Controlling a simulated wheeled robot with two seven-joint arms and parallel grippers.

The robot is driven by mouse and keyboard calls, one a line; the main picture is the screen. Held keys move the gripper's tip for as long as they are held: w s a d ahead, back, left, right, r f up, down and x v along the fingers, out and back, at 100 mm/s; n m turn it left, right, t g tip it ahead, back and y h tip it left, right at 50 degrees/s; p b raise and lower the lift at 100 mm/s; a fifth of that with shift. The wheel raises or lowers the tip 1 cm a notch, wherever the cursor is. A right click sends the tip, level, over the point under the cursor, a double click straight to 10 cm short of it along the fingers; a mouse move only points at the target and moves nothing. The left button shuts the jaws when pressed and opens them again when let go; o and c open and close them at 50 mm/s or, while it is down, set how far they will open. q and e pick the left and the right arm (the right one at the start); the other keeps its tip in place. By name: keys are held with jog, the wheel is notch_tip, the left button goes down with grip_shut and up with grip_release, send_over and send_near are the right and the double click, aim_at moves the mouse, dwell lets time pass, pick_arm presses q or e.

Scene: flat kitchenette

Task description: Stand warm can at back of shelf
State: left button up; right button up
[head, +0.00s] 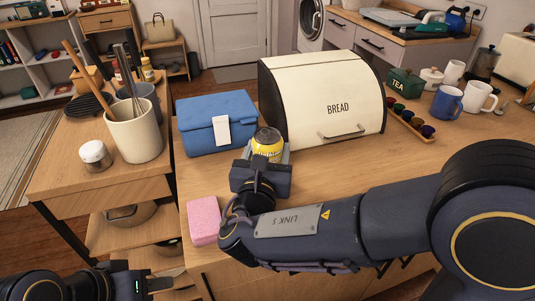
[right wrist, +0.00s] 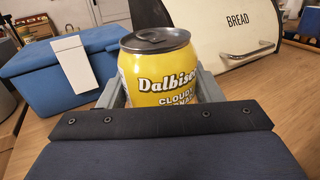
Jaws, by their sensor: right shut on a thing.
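A yellow can (head: 267,142) with a dark grey top stands upright between the fingers of my right gripper (head: 268,160), over the wooden counter (head: 330,172). The right wrist view shows the can (right wrist: 158,72) close up, with a grey finger on each side; its lower part is hidden by the gripper body. I cannot tell whether its base touches the counter. My left gripper (head: 158,285) is low at the bottom left, partly cut off, with its jaws unclear. An open wooden shelf (head: 110,237) under the left worktop holds a bowl.
A blue box (head: 215,122) stands left of the can and a cream bread bin (head: 320,95) behind it. A pink sponge (head: 204,220) lies at the counter's left edge. A utensil crock (head: 133,135) and a jar (head: 95,156) stand on the left worktop.

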aim_at(267, 141)
notch_tip(267, 141, up, 3)
jog(key=shift+s+p, duration=0.1)
jog(key=shift+p, duration=0.2)
jog(key=s+d+r+p, duration=0.1)
jog(key=s+r+p, duration=0.1)
jog(key=s+r, duration=0.7)
jog(key=s, duration=0.4)
jog(key=shift+s+d, duration=0.3)
jog(key=shift+s, duration=0.1)
